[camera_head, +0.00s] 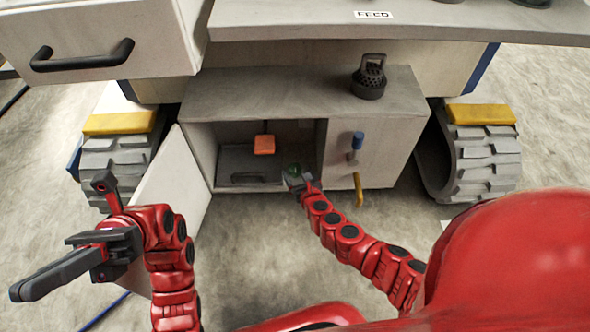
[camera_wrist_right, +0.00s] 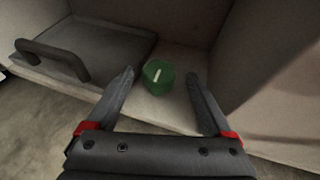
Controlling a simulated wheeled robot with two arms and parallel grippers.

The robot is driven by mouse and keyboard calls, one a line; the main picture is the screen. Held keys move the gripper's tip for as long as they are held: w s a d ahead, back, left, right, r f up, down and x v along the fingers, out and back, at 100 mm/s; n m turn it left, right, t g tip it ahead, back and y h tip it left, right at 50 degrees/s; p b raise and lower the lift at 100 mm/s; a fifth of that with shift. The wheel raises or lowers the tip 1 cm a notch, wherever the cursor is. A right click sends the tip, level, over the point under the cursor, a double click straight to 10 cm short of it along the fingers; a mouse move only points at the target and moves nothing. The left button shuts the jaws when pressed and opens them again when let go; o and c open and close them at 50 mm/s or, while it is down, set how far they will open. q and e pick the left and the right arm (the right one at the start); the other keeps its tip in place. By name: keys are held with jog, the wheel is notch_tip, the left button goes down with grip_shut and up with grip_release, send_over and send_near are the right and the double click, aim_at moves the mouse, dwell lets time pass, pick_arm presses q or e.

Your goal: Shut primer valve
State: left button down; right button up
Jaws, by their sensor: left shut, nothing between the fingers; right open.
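A green round knob (camera_wrist_right: 157,84) with a white bar mark sits on the floor of the open cabinet, near its right inner wall. It also shows in the head view (camera_head: 293,169). My right gripper (camera_wrist_right: 160,75) is open, with its fingertips either side of the knob in the picture; I see no contact. In the head view the right gripper (camera_head: 294,179) is at the cabinet opening. No label shows which part is the primer valve. My left gripper (camera_head: 18,291) is shut and empty, at the far left.
An orange block (camera_head: 264,145) hangs inside the cabinet. A dark tray or lid with a handle (camera_wrist_right: 55,57) lies left of the knob. The cabinet door (camera_head: 175,205) stands open at left. A dark vented lantern-like object (camera_head: 369,78) stands on top. Tracks flank the cabinet.

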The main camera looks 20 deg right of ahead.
aim_at(295, 169)
jog(key=b+x, duration=0.1)
jog(key=x, duration=0.2)
jog(key=shift+w, duration=0.15)
jog(key=shift+w+f, duration=0.1)
jog(key=shift+w, duration=0.1)
pick_arm(q)
jog(key=s+a+m+t+y, duration=0.3)
jog(key=s+a+t, duration=0.1)
jog(key=s+t, duration=0.1)
jog(key=shift+s+a+t+y, duration=0.25)
jog(key=shift+s+t+y, duration=0.15)
jog(key=shift+t, duration=0.3)
pick_arm(e)
grip_shut()
pick_arm(q)
jog(key=shift+r, duration=0.1)
